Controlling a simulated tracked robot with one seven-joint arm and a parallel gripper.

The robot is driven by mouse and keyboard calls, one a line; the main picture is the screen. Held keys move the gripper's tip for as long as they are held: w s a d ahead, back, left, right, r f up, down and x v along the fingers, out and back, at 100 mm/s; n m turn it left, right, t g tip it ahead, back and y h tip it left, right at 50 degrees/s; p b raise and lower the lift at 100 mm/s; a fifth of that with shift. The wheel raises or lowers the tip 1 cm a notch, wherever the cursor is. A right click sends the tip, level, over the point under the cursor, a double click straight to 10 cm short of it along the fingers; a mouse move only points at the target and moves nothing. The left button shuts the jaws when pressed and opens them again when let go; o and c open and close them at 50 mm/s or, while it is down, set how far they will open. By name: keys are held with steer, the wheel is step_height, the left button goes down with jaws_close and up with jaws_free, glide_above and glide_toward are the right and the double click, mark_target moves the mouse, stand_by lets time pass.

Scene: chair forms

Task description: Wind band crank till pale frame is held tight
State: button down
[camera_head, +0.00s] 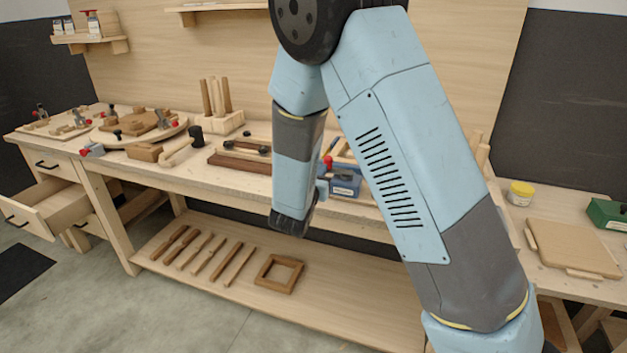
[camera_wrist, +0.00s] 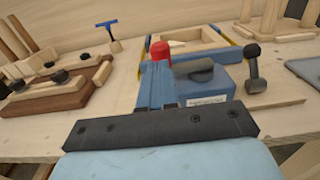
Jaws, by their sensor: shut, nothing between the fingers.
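The band clamp's blue housing (camera_wrist: 208,88) stands on the bench in the wrist view, with a dark grey cylinder on top. Its dark crank (camera_wrist: 253,68) is on the housing's right side. The pale frame (camera_wrist: 192,47) lies behind the housing, partly hidden by it; a band with blue and yellow shows near its corners. I cannot tell how tight it is. A red knob (camera_wrist: 160,50) shows just beyond my fingertips. My gripper (camera_wrist: 156,72) is shut and empty, left of the housing and apart from the crank. In the head view the housing (camera_head: 345,181) is partly behind my arm.
Dark wooden clamping blocks (camera_wrist: 55,92) lie left on the bench, near a blue T-handle (camera_wrist: 108,32). Upright pegs (camera_wrist: 275,15) stand behind right. A grey tablet-like thing (camera_wrist: 305,70) lies at far right. A lower shelf (camera_head: 210,290) holds wooden strips and a brown frame (camera_head: 279,273).

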steer(key=shift+w+d, duration=0.2)
steer(key=shift+w, duration=0.3)
steer(key=shift+x, duration=0.95)
stand_by(0.7)
steer(key=shift+s, duration=0.1)
steer(key=shift+v, duration=3.9)
steer(key=s+d+r+m+g+h, duration=0.1)
steer(key=s+d+r+m+g, duration=0.25)
steer(key=d+m, duration=0.35)
steer(key=s+d+r+m+g+h, duration=0.25)
steer(key=s+d+m+g, duration=0.2)
steer(key=d, duration=0.45)
steer(key=s+d+r+m+g+h, duration=0.1)
steer(key=s+d+r+m+g, duration=0.3)
steer(key=d+m, duration=0.3)
steer(key=s+d+r+m+g+y, duration=0.2)
steer(key=s+d+m+g+y, duration=0.15)
steer(key=s+m, duration=0.35)
steer(key=s+a+r+m+t+y, duration=0.4)
steer(key=s+r+m+y, duration=0.2)
steer(key=s, duration=0.3)
steer(key=shift+s+r+y, duration=0.2)
steer(key=shift+s+y, duration=0.05)
steer(key=shift+y, duration=0.35)
